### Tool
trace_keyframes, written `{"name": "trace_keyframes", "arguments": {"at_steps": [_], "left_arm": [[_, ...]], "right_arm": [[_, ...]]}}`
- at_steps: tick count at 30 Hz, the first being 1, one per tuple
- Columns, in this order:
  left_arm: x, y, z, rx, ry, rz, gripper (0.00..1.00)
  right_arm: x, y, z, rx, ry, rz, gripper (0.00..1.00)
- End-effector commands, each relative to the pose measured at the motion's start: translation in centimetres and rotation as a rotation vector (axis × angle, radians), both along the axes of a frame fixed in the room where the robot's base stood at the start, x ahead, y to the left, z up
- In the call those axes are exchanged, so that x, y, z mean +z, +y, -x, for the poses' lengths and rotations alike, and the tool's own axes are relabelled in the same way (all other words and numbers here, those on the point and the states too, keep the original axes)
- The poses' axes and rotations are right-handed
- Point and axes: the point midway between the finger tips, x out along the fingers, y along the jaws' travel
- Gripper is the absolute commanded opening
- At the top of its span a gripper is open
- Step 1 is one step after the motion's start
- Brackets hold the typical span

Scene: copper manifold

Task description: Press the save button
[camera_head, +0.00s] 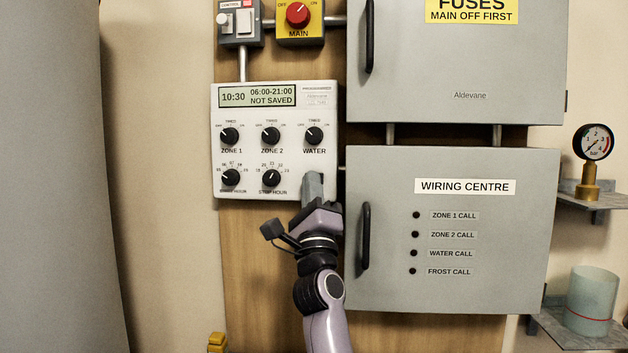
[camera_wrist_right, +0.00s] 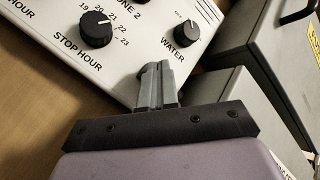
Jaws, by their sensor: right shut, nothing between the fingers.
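The white programmer panel (camera_head: 297,113) hangs on the wooden board, with a display (camera_head: 257,97) reading "10:30 06:00-21:00 NOT SAVED". It has black knobs for zone 1, zone 2, water, a start hour and the stop hour (camera_head: 271,177). My right gripper (camera_head: 313,180) is shut and empty, its fingertips over the panel's lower right corner, below the water knob (camera_head: 313,135). In the right wrist view the shut fingers (camera_wrist_right: 159,72) lie over the panel between the stop hour and water knobs. No save button shows; the fingers cover that corner. I cannot tell whether they touch the panel. My left gripper is not in view.
The grey wiring centre box (camera_head: 460,290) with a black handle stands close to the right of my arm. The fuses box (camera_head: 440,70) is above it. A red main switch (camera_head: 297,15) is above the panel. A gauge (camera_head: 593,142) and a glass beaker (camera_head: 590,300) stand on shelves at right.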

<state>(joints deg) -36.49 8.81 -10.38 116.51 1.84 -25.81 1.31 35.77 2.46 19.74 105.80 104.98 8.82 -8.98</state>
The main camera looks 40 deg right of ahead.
Motion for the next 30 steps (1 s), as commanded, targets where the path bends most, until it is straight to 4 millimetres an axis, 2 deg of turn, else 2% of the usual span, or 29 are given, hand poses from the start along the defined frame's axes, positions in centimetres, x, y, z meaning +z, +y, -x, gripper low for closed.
{"name": "trace_keyframes", "arguments": {"at_steps": [20, 30], "left_arm": [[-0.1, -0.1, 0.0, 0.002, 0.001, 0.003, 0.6], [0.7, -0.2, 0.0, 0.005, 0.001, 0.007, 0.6]], "right_arm": [[0.0, -0.4, -0.3, -0.001, 0.0, 0.0, 0.0], [0.0, 0.7, 0.6, -0.001, 0.001, -0.001, 0.0]]}}
